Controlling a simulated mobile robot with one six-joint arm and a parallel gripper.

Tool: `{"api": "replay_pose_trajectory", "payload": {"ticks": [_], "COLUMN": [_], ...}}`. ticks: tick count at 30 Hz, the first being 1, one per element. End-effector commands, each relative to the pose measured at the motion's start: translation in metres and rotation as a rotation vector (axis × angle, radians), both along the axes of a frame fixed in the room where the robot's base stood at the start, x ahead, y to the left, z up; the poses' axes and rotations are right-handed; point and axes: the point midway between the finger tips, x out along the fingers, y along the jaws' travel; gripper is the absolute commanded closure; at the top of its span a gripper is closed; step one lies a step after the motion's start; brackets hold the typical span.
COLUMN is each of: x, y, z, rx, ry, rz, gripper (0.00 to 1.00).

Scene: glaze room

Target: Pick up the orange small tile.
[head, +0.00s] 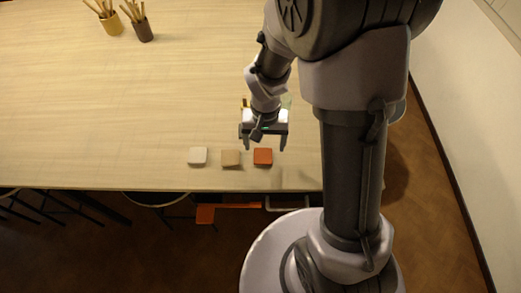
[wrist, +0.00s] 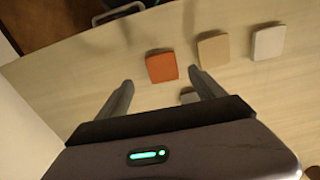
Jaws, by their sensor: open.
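The orange small tile (head: 263,156) lies flat on the wooden table near its front edge, the rightmost of a row of three tiles. My gripper (head: 264,146) is open and appears above the table, just behind the orange tile in the head view. In the wrist view the orange tile (wrist: 161,66) lies beyond the gap between the two open fingertips (wrist: 160,83). Nothing is between the fingers that I can make out. A small grey patch shows low beside the right finger; I cannot tell what it is.
A tan tile (head: 231,158) lies left of the orange one, and a white tile (head: 198,156) lies further left. Two brush pots (head: 112,25) (head: 142,31) stand at the back left of the table (head: 130,100). Stools are partly under the front edge. The table's middle is clear.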

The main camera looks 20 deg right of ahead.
Motion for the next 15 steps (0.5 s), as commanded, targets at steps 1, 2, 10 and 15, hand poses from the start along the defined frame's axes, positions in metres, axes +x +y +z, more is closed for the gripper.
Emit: {"api": "replay_pose_trajectory", "payload": {"ticks": [1,2,10,15], "x": [0.000,0.000,0.004,0.005], "y": [0.000,0.000,0.002,0.002], "z": [-0.007,-0.009,-0.057,-0.061], "rx": [0.000,0.000,0.000,0.001], "ry": [0.000,0.000,0.001,-0.001], "rz": [0.000,0.000,0.000,0.000], "gripper": [0.22,0.22,0.22,0.22]}}
